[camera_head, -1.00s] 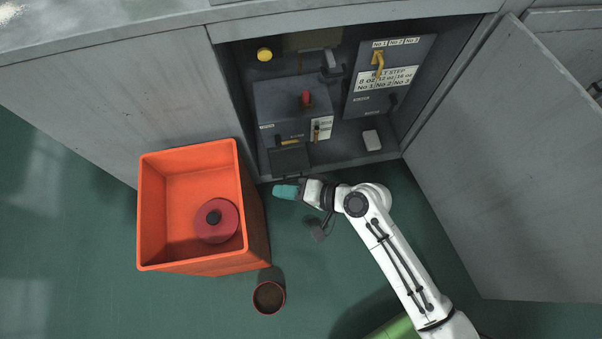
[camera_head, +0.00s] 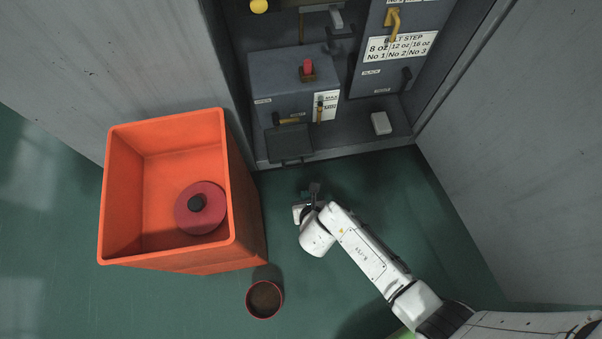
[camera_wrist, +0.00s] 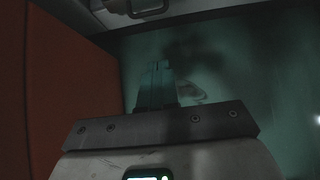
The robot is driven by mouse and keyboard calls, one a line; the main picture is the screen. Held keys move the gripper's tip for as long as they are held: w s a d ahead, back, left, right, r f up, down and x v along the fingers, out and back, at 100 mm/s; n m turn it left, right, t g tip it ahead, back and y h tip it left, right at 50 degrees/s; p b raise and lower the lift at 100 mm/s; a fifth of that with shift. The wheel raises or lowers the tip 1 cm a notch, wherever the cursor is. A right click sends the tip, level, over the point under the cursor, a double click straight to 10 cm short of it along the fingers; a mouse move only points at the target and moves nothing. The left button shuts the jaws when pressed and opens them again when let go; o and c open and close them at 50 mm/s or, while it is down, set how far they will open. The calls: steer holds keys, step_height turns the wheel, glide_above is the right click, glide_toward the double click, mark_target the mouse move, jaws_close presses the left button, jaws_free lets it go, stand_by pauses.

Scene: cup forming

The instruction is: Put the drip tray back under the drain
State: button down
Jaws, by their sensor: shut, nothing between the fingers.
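A metal handle-like part (camera_wrist: 145,8) shows at the top edge there.
An orange crate (camera_head: 245,215) holding a dark red reel (camera_head: 201,208) stands close left of my gripper. A small red-rimmed pot (camera_head: 264,299) with brown contents stands on the floor. The open cabinet door (camera_head: 510,150) bounds the right. Floor between gripper and door is clear.

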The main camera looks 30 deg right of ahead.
steer(key=w+r+b+x, duration=0.2)
steer(key=b+x, duration=0.5)
steer(key=x, duration=0.5)
steer(key=shift+w+d+f, duration=0.15)
steer(key=shift+d, duration=0.25)
steer(key=shift+w, duration=0.1)
